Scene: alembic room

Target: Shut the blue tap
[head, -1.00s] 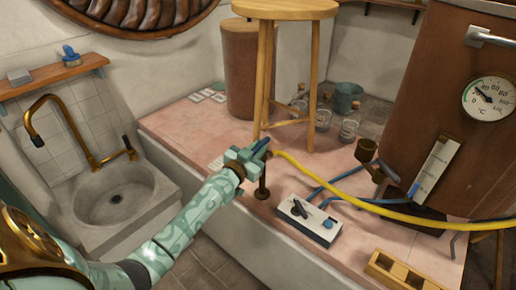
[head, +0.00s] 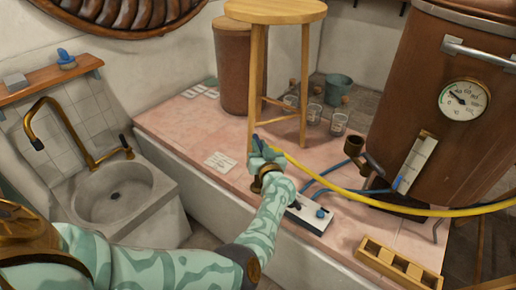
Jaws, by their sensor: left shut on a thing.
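The blue tap's handle (head: 256,142) shows as a small dark blue piece at my left gripper (head: 262,157), in the middle of the head view. The gripper is shut on this handle. The fingers and wrist hide most of the tap and its stand. A yellow hose (head: 345,188) runs from beside the gripper towards the right. My right gripper is not in view.
A wooden stool (head: 277,12) stands close behind the gripper. A copper boiler (head: 450,140) stands right; a sink (head: 115,195) is left.

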